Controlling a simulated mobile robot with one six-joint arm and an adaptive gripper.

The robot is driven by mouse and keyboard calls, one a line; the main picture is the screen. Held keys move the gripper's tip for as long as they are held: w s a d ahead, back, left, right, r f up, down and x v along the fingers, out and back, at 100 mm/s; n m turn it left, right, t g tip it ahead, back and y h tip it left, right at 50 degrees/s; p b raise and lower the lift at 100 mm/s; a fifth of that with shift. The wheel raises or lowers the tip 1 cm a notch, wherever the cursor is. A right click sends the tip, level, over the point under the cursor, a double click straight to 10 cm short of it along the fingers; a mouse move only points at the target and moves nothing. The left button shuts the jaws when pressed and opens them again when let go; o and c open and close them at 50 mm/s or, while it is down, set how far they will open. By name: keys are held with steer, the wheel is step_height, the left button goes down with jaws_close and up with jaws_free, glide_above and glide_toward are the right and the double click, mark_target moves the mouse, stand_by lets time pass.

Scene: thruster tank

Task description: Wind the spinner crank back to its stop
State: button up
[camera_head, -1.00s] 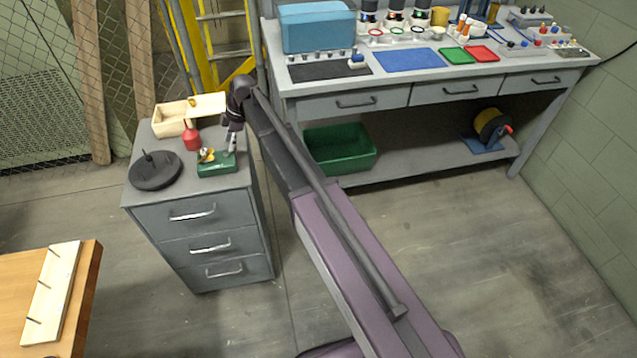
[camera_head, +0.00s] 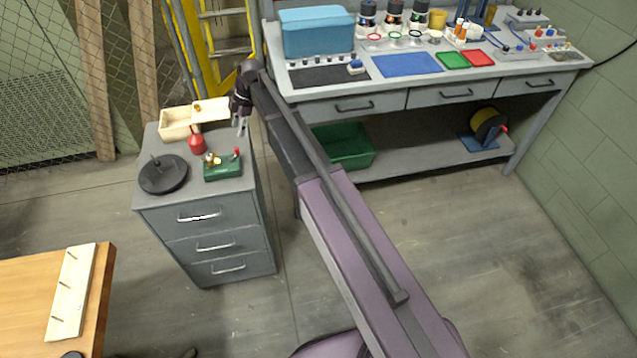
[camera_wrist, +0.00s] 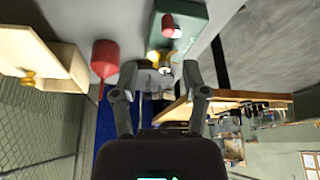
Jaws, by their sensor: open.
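A green box (camera_head: 223,169) with a brass part (camera_head: 211,159) and a red-knobbed crank (camera_head: 237,153) sits on the grey drawer cabinet's top. I take this for the spinner; its stop cannot be made out. My gripper (camera_head: 241,127) is above the cabinet's back right edge, behind and above the crank, apart from it. In the wrist view my gripper (camera_wrist: 160,76) is open with nothing held between its fingers. The red knob (camera_wrist: 170,25) and green box (camera_wrist: 193,20) show beyond the fingertips, at the top of that view.
A red bottle (camera_head: 197,144), an open wooden box (camera_head: 178,124) and a black disc (camera_head: 163,175) with a peg share the cabinet (camera_head: 207,215) top. A workbench (camera_head: 430,85) stands to the right, with a green bin (camera_head: 345,160) below. A yellow ladder (camera_head: 187,45) stands behind.

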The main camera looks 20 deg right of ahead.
steer(key=shift+s+p+v, duration=0.3)
steer(key=shift+p+v, duration=2.15)
steer(key=shift+v, duration=0.5)
steer(key=s+d+f+m+h+b, duration=0.1)
steer(key=s+d+f+m+b, duration=0.2)
steer(key=s, duration=0.5)
steer(key=s+d+f+m+h+b, duration=0.1)
steer(key=s+d+f+m+b, duration=0.3)
steer(key=s+d+m, duration=0.4)
steer(key=s+d+f+m+t+h+b, duration=0.1)
steer(key=s+d+f+m+h+b, duration=0.1)
steer(key=s+d+f+m, duration=0.3)
steer(key=shift+s+d+m+b, duration=0.4)
steer(key=shift+s+m+b, duration=0.45)
steer(key=shift+s+m, duration=1.05)
steer(key=shift+s, duration=0.1)
step_height(320, 180, up, 13)
steer(key=n+p, duration=1.3)
steer(key=n, duration=0.2)
glide_above(236, 148)
steer(key=shift+s+r, duration=0.1)
